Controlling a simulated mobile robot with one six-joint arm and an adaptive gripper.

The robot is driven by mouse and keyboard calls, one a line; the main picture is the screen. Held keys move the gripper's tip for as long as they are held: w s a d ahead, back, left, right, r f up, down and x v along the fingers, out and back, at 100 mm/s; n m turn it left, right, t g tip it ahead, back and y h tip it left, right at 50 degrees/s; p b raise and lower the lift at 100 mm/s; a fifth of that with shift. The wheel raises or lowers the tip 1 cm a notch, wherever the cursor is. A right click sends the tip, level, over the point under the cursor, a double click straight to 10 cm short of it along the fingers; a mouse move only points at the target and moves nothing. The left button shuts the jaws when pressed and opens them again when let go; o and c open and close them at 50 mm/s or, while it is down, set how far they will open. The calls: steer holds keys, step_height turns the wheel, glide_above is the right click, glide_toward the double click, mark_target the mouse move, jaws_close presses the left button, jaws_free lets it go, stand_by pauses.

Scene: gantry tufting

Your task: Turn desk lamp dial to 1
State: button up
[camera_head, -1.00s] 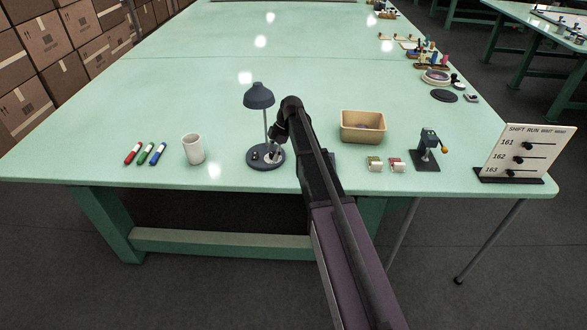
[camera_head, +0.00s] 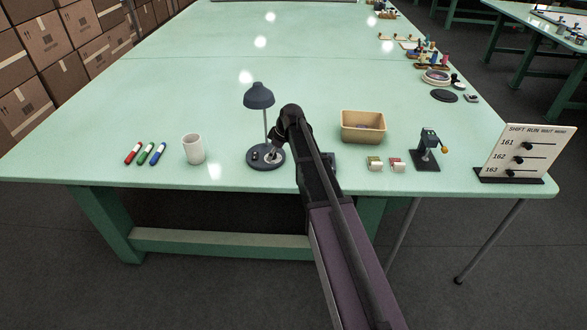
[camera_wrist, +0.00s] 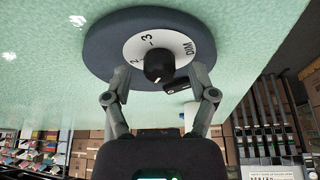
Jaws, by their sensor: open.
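The desk lamp (camera_head: 259,97) is dark grey with a domed shade and a round base, standing near the table's front edge. Its base (camera_wrist: 100,50) fills the top of the wrist view. A pale dial plate (camera_wrist: 133,47) on it shows a 2, a 3 and the word DIM. The black dial knob (camera_wrist: 158,66) stands in its middle. My gripper (camera_wrist: 158,76) is open, with one finger on each side of the knob and gaps between. In the head view my gripper (camera_head: 279,136) is beside the lamp base. The 1 mark cannot be made out.
Left of the lamp are a white cup (camera_head: 193,149) and several markers (camera_head: 145,153). Right of my arm are a tan bin (camera_head: 363,126), small blocks (camera_head: 386,164), a crank device (camera_head: 427,150) and a slider board (camera_head: 516,152). The table behind the lamp is clear.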

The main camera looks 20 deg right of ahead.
steer(key=m+t+h, duration=0.1)
steer(key=m, duration=0.3)
steer(key=shift+s+m, duration=0.1)
steer(key=shift+m, duration=0.3)
steer(key=shift+a+m+t+h, duration=0.1)
steer(key=shift+m+t+h, duration=0.3)
steer(key=shift+m, duration=0.85)
steer(key=shift+m+t+h, duration=0.1)
steer(key=shift+m+h, duration=0.6)
steer(key=shift+m, duration=0.55)
steer(key=p+v, duration=0.4)
steer(key=shift+r, duration=0.4)
steer(key=s+d, duration=0.1)
steer(key=s, duration=1.2)
steer(key=s+r+g+p, duration=0.3)
steer(key=s+r+p, duration=0.7)
steer(key=s+p, duration=0.1)
steer(key=shift+s+a+r+m+g+p, duration=0.15)
steer(key=shift+a+r+m+g+p, duration=0.2)
steer(key=shift+p, duration=0.35)
steer(key=shift+f, duration=0.15)
